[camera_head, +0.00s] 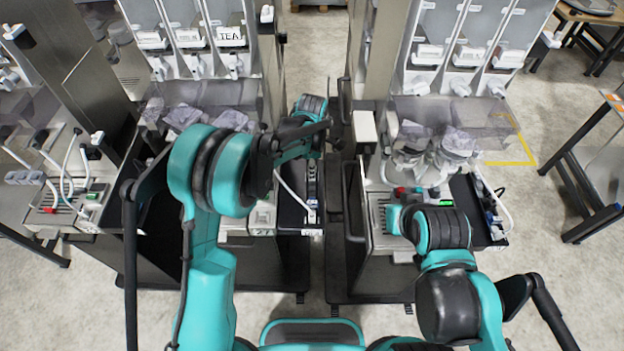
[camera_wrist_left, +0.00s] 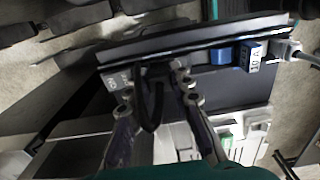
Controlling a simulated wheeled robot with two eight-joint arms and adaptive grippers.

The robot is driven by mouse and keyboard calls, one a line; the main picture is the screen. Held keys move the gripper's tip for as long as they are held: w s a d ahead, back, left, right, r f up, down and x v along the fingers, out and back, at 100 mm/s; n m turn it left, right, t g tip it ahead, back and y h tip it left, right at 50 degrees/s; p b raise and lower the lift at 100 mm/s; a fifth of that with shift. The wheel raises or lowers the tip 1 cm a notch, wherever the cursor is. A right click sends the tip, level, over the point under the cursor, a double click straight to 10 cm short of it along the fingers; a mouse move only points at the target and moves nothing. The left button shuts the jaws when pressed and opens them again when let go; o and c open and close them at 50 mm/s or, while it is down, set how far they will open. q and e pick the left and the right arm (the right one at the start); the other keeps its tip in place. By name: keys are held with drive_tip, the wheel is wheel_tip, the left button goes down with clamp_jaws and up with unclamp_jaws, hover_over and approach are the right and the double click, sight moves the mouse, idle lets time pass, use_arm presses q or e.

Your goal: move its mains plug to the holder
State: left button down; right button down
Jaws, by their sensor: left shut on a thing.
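My left gripper (camera_head: 314,138) is over the narrow dark strip (camera_head: 311,185) between the two dispensers; my wrist hides most of its fingertips in the head view. In the left wrist view its fingers (camera_wrist_left: 157,98) are shut around a dark piece with a black looped cord (camera_wrist_left: 151,115), which looks like the mains plug. A grey plug with a pale cable (camera_wrist_left: 284,49) sits beside a blue 10 A part (camera_wrist_left: 251,55). I cannot make out the holder for certain.
Dispensers stand on both sides, with a drip tray (camera_head: 385,215) on the right one. A white cable (camera_head: 292,192) runs beside the strip. A dark table (camera_head: 590,180) stands at far right. My right arm folds in front of the right dispenser; its fingers do not show.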

use_arm(q)
drive_tip(key=shift+f+b, duration=0.5)
drive_tip(key=shift+b, duration=0.05)
idle(0.4)
drive_tip(key=c, duration=1.3)
unclamp_jaws()
drive_tip(key=shift+o, duration=1.2)
drive_tip(key=shift+r, duration=0.1)
drive_tip(key=shift+r+p, duration=2.05)
drive_tip(key=shift+r, duration=1.4)
